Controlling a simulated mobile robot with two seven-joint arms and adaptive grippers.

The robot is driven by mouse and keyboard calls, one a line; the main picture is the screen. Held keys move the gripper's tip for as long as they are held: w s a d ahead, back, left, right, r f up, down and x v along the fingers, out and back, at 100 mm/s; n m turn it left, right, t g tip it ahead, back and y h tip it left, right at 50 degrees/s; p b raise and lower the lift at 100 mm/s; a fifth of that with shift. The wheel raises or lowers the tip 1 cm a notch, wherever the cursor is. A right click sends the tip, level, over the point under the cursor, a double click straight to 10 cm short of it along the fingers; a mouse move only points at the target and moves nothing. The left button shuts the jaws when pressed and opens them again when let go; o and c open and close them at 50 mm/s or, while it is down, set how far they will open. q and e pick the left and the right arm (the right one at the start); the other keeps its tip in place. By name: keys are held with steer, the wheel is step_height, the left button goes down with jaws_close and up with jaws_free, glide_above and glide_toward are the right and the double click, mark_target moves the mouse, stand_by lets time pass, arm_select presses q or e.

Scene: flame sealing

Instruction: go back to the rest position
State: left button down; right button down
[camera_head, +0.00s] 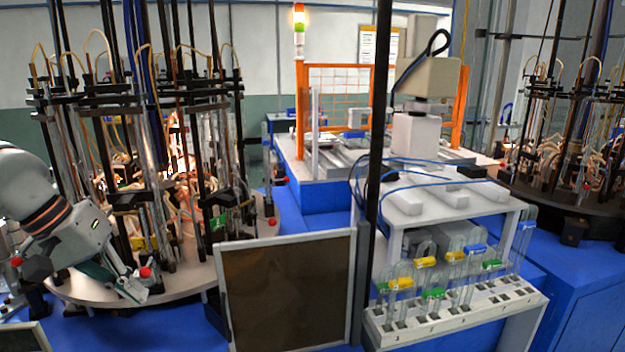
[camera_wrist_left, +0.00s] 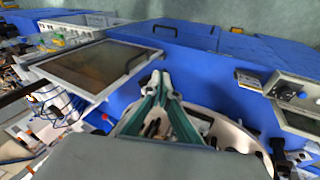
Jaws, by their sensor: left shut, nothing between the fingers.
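My left gripper (camera_head: 134,287) comes in from the left in the head view, low over the front rim of the round station (camera_head: 190,277). It is shut and empty. In the left wrist view the fingers of my left gripper (camera_wrist_left: 158,80) meet at their tips, over the edge of the round station (camera_wrist_left: 235,130) and the blue table (camera_wrist_left: 195,65). My right gripper is not in either view.
A framed dark panel (camera_head: 285,293) stands right of my left gripper. A white rack (camera_head: 455,318) with several glass tubes is at the right front. A black post (camera_head: 376,130) rises mid-view. Tall rods and hoses (camera_head: 140,140) crowd the round station.

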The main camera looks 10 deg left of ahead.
arm_select(q)
steer(key=d+f+h, duration=0.3)
steer(key=d+h, duration=0.5)
steer(key=d, duration=0.7)
steer(key=d+r+g+h, duration=0.2)
steer(key=d+r+h, duration=0.5)
steer(key=d, duration=0.6)
steer(key=w+a+f+m+t+y, duration=0.25)
steer(key=a+f+m+t, duration=0.2)
steer(key=f+m, duration=0.45)
steer(key=w+a+f+m+t+y, duration=0.2)
steer(key=a+f+m+t+y, duration=0.4)
steer(key=m, duration=0.5)
steer(key=w+a+f+m+t+y, duration=0.1)
steer(key=w+a+f+m+t, duration=0.25)
steer(key=f+m, duration=0.6)
steer(key=s+a+f+n+g+y, duration=0.3)
steer(key=s+f+n, duration=0.5)
steer(key=f, duration=0.4)
steer(key=s+a+f+n+g+y, duration=0.35)
steer(key=s+f+n, duration=0.45)
steer(key=f, duration=0.5)
steer(key=w+d+r+n+t, duration=0.1)
steer(key=d+n, duration=0.4)
steer(key=d, duration=0.7)
steer(key=shift+r+t, duration=0.3)
steer(key=shift+t, duration=0.05)
